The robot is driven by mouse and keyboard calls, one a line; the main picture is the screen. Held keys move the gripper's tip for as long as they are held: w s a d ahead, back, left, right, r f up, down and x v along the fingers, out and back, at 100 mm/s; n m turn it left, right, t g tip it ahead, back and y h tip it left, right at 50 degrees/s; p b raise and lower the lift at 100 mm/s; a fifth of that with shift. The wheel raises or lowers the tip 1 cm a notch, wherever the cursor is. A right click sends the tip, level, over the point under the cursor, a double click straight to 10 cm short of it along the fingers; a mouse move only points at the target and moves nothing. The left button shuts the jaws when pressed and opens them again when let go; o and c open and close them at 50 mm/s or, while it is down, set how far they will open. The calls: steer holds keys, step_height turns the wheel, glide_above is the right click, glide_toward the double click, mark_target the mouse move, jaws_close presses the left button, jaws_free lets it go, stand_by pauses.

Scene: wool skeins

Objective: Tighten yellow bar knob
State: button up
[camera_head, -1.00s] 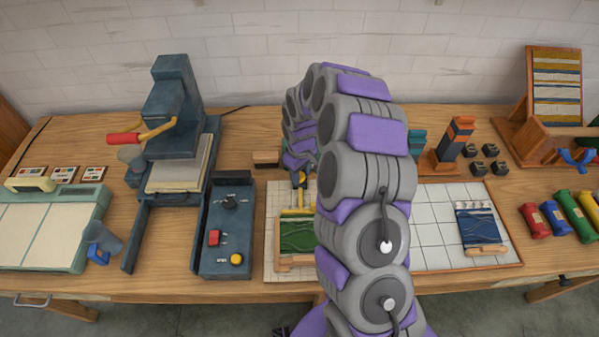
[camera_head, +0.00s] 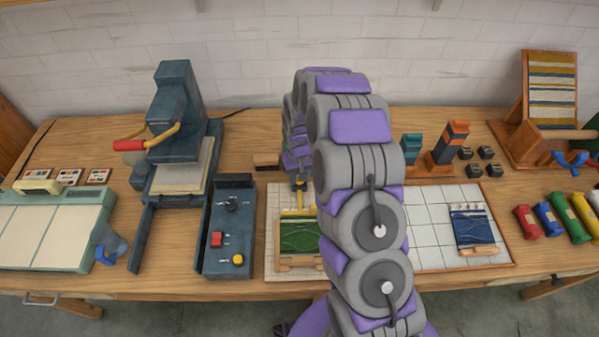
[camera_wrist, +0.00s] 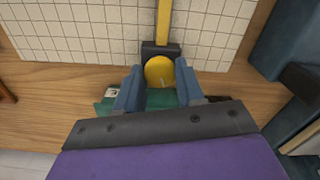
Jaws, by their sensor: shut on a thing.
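The yellow bar (camera_head: 298,211) lies across the top of the green woven piece (camera_head: 297,236) on the gridded board (camera_head: 272,230). In the wrist view the yellow bar (camera_wrist: 164,22) runs up to a dark block (camera_wrist: 160,50), and the round yellow knob (camera_wrist: 159,72) sits at that block. My gripper (camera_wrist: 160,88) has its two blue-grey fingers on either side of the knob and is shut on it. In the head view my gripper (camera_head: 298,185) is small and partly hidden by my arm.
A dark control box (camera_head: 230,240) with buttons and a dark press (camera_head: 178,130) stand to the left. A white tiled board (camera_head: 430,225) with a blue woven piece (camera_head: 473,228) lies to the right. Coloured rolls (camera_head: 550,219) lie at the far right.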

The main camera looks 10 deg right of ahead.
steer(key=m, duration=0.1)
steer(key=m+p, duration=0.1)
steer(key=m, duration=0.1)
steer(key=shift+w+r+m+p, duration=0.2)
steer(key=shift+r+m+p, duration=0.05)
steer(key=shift+m+p, duration=0.15)
steer(key=m+p, duration=0.1)
steer(key=m, duration=0.3)
steer(key=shift+m, duration=0.3)
steer(key=m+p, duration=0.1)
steer(key=m, duration=0.2)
steer(key=shift+f+m+p, duration=0.1)
steer(key=shift+m+p, duration=0.25)
steer(key=shift+m, duration=1.85)
steer(key=o, duration=0.8)
steer(key=shift+o, duration=1.2)
steer(key=shift+f, duration=0.1)
steer(key=shift+s, duration=0.1)
